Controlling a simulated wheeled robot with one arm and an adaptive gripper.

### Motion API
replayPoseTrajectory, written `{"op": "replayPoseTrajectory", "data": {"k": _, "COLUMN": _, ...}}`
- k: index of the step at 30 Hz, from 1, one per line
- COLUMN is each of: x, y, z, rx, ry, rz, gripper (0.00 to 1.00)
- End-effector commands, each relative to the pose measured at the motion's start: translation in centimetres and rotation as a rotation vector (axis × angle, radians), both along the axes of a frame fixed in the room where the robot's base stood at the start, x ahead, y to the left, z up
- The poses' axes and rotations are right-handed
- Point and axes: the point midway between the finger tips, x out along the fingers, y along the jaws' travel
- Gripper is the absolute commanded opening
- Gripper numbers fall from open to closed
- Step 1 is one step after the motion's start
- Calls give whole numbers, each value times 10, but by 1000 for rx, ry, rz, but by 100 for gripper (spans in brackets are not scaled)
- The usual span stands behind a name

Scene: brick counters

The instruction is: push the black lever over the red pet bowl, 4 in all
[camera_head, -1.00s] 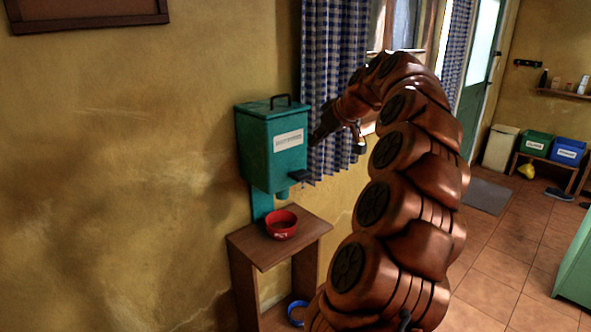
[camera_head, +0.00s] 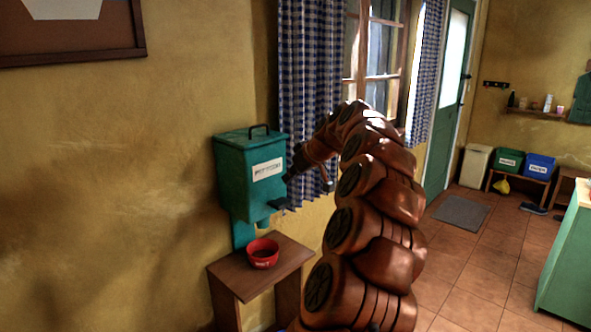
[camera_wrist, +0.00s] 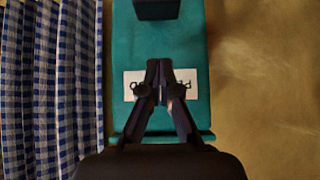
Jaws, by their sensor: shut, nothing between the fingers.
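A teal dispenser box (camera_head: 247,188) with a white label and a top handle is fixed to the wall. The black lever (camera_head: 281,203) sticks out low on its front; a black block, seemingly this lever, shows at the top of the wrist view (camera_wrist: 157,8). The red pet bowl (camera_head: 263,246) stands upright below the box's spout; its contents are unclear. My gripper (camera_head: 289,178) is shut and empty, just above the lever and apart from it. In the wrist view, its closed fingertips (camera_wrist: 159,88) are in front of the label (camera_wrist: 133,83).
The bowl sits on a small wooden stand (camera_head: 231,277) against the wall. A blue checked curtain (camera_head: 306,95) hangs close to the box and my gripper, beside a window. My arm covers part of the view. Open tiled floor (camera_head: 470,268) lies to the right.

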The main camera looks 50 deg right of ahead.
Motion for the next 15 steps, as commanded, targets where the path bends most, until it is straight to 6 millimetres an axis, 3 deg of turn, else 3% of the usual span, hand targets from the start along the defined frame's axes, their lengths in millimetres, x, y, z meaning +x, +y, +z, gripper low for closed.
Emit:
{"op": "replayPoseTrajectory", "data": {"k": 7, "x": 31, "y": -1, "z": -29, "rx": 0, "ry": 0, "rz": -1, "gripper": 0}}
{"op": "replayPoseTrajectory", "data": {"k": 15, "x": 30, "y": -1, "z": -56, "rx": 1, "ry": -1, "rz": -2, "gripper": 0}}
